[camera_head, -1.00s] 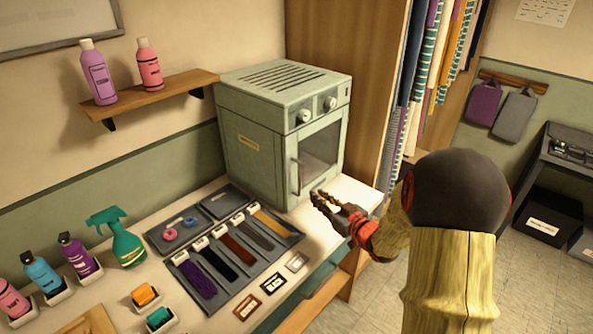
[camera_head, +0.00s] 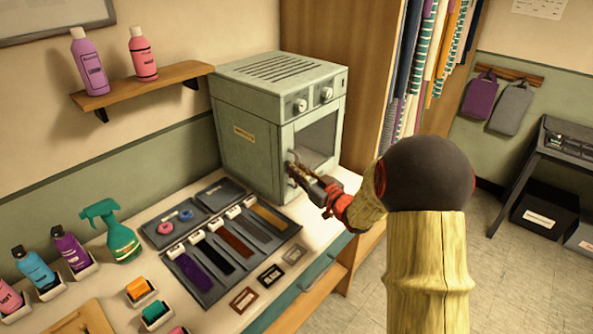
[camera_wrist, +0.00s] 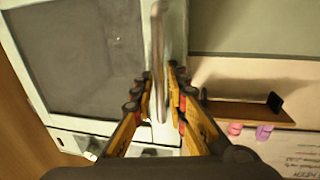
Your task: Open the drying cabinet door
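The drying cabinet (camera_head: 250,150) is a pale green box with a slotted top and two knobs, standing at the back of the counter. Its windowed door (camera_head: 316,140) looks closed. The upright metal handle (camera_wrist: 157,35) is on the door's left side in the head view, partly hidden there by my gripper (camera_head: 291,168). In the wrist view my gripper (camera_wrist: 161,75) is open, with one finger on each side of the handle bar. A small gap shows between the fingers and the bar. The dark door window (camera_wrist: 80,55) fills the left of that view.
A grey tray (camera_head: 190,225) with coloured swatches lies in front of the cabinet. A wall shelf (camera_head: 140,88) with two bottles is at left. A wooden unit with hanging cloths (camera_head: 400,80) stands right of the cabinet.

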